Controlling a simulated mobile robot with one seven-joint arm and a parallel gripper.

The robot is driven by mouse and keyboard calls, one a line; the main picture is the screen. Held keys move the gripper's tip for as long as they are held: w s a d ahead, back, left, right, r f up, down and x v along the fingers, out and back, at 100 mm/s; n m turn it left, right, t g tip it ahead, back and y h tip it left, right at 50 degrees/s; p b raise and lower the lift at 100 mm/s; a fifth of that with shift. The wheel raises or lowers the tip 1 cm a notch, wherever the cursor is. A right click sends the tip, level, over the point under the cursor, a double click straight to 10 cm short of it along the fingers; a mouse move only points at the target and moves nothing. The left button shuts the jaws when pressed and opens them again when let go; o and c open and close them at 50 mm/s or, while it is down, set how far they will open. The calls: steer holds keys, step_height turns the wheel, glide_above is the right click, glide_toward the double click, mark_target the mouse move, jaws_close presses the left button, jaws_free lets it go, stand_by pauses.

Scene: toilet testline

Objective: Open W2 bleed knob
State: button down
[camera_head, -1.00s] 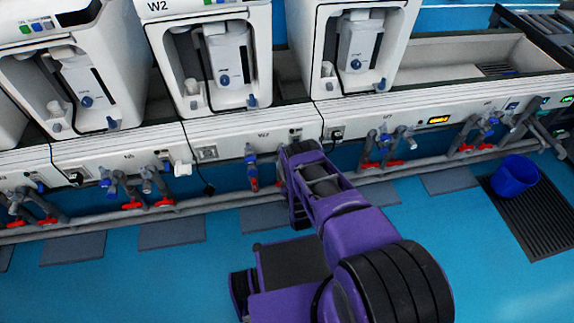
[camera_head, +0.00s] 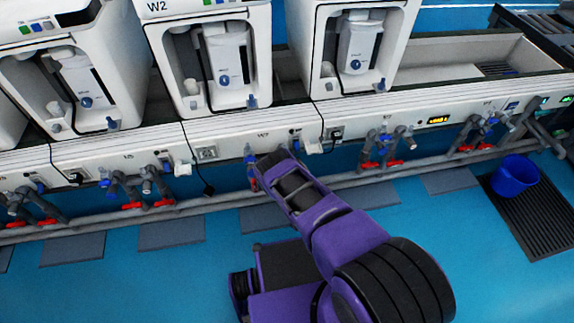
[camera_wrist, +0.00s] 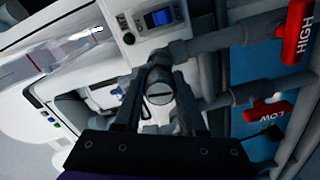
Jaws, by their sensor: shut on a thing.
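The white W2 unit (camera_head: 180,30) stands at the upper middle left in the head view. On the panel below it is a pipe fitting with a blue top (camera_head: 249,152). My gripper (camera_head: 262,172) is at this fitting, and my arm hides much of it. In the wrist view my gripper (camera_wrist: 155,105) has its dark fingers closed around a round grey slotted knob (camera_wrist: 160,93), seen end-on. It sits among grey pipes. I cannot read a bleed label on it.
Red handles marked HIGH (camera_wrist: 297,32) and LOW (camera_wrist: 272,108) sit on pipes right of the knob. A grey pipe (camera_head: 215,203) runs low along the panels. A blue bucket (camera_head: 513,176) stands at right. The blue floor (camera_head: 130,285) is clear at lower left.

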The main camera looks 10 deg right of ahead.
steer(key=shift+r+n, duration=0.1)
steer(key=shift+n, duration=0.6)
steer(key=shift+c, duration=2.4)
jaws_free()
steer(key=shift+s, duration=0.15)
